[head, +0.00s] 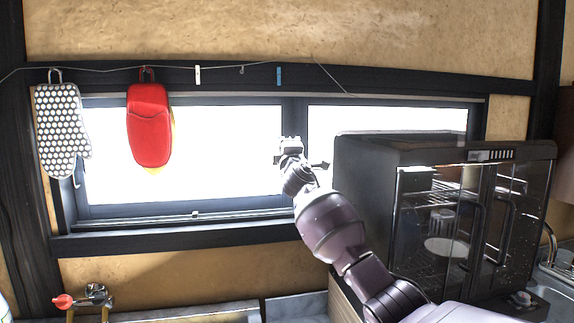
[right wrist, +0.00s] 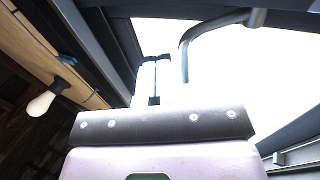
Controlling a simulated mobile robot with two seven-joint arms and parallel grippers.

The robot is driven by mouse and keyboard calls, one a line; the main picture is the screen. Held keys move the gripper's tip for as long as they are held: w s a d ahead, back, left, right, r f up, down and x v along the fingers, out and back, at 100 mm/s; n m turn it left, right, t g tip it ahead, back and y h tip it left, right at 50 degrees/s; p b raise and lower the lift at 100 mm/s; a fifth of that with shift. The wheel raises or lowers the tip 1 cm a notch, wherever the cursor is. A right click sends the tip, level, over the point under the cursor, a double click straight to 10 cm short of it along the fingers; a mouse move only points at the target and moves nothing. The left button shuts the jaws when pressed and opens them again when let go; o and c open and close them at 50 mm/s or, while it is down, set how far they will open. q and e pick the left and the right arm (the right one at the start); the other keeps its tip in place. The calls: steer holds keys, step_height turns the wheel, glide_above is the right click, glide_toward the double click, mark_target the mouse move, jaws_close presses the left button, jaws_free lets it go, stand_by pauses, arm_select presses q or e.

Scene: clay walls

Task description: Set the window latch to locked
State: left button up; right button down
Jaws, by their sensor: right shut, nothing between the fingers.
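The window (head: 190,207) has a dark frame and bright panes split by a centre post. In the right wrist view a grey bent lever (right wrist: 212,29), which looks like the window latch, juts from a dark frame bar and ends in a hooked tip. My right gripper (head: 290,145) is raised in front of the centre post and hides part of it. In the right wrist view the gripper (right wrist: 157,58) is shut and empty, a little left of the lever's tip and apart from it in the picture. Whether the latch is locked is unclear. My left gripper is out of view.
A dark glass-fronted cabinet (head: 365,195) stands right of my right arm, close to it. A red mitt (head: 150,125) and a dotted mitt (head: 60,130) hang at the left. A tap (head: 95,293) is at the lower left. A bulb (right wrist: 40,105) shows in the right wrist view.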

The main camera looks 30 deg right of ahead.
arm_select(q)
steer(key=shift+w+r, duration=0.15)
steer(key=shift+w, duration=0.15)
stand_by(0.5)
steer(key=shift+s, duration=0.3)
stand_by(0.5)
